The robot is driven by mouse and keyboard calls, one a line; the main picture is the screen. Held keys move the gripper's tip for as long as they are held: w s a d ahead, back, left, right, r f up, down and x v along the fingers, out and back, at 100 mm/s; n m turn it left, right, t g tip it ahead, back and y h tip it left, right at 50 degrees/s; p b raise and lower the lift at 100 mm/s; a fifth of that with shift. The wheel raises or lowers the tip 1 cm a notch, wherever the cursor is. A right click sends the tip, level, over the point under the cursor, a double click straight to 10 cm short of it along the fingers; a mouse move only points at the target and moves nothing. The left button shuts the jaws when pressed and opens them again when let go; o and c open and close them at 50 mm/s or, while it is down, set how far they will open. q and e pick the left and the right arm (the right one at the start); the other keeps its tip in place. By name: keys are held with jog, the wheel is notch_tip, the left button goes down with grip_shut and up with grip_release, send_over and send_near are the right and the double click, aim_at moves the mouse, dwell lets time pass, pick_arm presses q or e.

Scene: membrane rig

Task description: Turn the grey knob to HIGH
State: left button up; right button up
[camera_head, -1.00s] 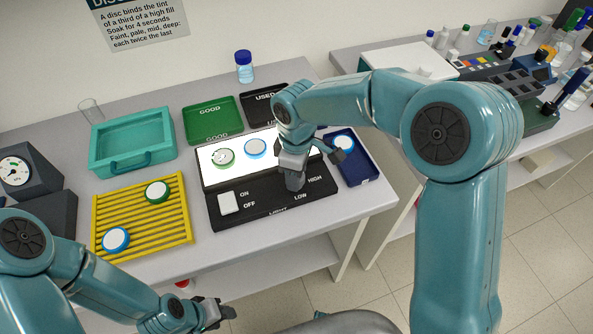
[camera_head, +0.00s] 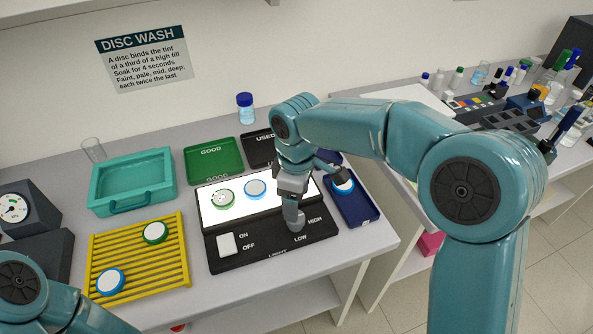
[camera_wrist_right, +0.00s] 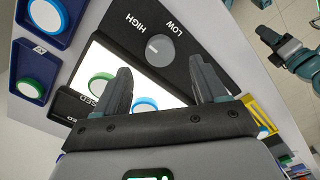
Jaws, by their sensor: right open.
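The grey knob (camera_wrist_right: 158,48) shows in the right wrist view on a black panel, beside the words HIGH and LOW. It has a pale mark, but I cannot tell exactly which word it points at. In the head view the knob (camera_head: 297,224) is partly covered by my right gripper (camera_head: 294,208), which hangs down just over it. In the wrist view my right gripper (camera_wrist_right: 161,67) is open, its fingers apart with the knob between and beyond their tips. Contact is not clear. My left gripper (camera_wrist_right: 283,45) appears at the wrist view's upper right; its jaws are unclear.
The light box (camera_head: 207,213) is lit, with green and blue discs on it and a white switch (camera_head: 228,244) on its front panel. A blue tray (camera_head: 363,212), green tray (camera_head: 228,167), teal basin (camera_head: 104,191) and yellow rack (camera_head: 180,263) stand around it.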

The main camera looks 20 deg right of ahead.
notch_tip(320, 180, up, 10)
jog(key=shift+r, duration=0.15)
dwell(0.6)
